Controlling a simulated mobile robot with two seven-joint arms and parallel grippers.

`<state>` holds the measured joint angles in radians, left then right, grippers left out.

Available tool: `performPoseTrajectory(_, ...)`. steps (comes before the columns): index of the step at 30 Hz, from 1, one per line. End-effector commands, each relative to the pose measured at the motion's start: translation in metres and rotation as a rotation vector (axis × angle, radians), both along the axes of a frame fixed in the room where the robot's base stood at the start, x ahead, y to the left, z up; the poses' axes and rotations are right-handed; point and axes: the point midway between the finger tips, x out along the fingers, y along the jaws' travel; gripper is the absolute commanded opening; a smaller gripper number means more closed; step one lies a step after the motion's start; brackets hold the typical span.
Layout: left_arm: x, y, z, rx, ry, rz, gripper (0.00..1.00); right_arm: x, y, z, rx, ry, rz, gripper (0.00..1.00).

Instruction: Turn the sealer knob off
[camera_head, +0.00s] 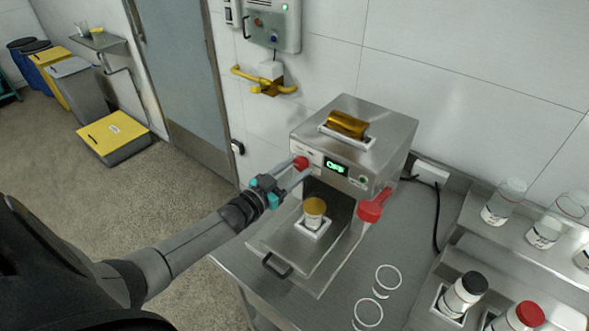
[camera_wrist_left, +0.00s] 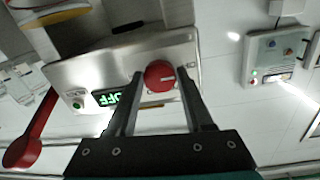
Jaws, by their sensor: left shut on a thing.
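The sealer (camera_head: 365,130) is a steel box on the metal bench, with a gold roll on top. Its red knob (camera_head: 301,163) is on the upper left of the front panel. My left gripper (camera_head: 297,175) reaches it from the left. In the left wrist view the knob (camera_wrist_left: 159,76) sits between the two fingers of my left gripper (camera_wrist_left: 160,80), which is shut on it. The green display (camera_head: 336,167) beside the knob reads OFF, and the same display (camera_wrist_left: 105,98) shows OFF in the wrist view. My right gripper is in neither view.
A red lever (camera_head: 373,206) sticks out at the sealer's right side. A gold-topped cup (camera_head: 314,211) stands in the pulled-out tray (camera_head: 276,245). Two clear rings (camera_head: 388,277) lie on the bench. Jars (camera_head: 461,294) stand in a rack at right.

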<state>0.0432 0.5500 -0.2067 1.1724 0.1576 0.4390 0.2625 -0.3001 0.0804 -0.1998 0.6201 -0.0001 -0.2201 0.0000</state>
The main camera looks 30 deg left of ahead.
Motion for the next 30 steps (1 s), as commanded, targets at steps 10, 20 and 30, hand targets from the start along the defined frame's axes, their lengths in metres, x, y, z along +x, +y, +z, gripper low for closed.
performPoseTrajectory(10, 0.0, 0.0, 0.0, -0.004, 0.001, 0.0, 0.64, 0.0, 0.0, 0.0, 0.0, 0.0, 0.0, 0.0)
performPoseTrajectory(20, 0.0, 0.0, 0.0, -0.002, 0.0, 0.0, 0.82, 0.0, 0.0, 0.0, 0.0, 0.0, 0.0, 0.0)
performPoseTrajectory(30, -0.019, 0.002, -0.001, -0.001, 0.002, -0.001, 0.82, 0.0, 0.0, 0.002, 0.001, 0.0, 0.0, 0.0)
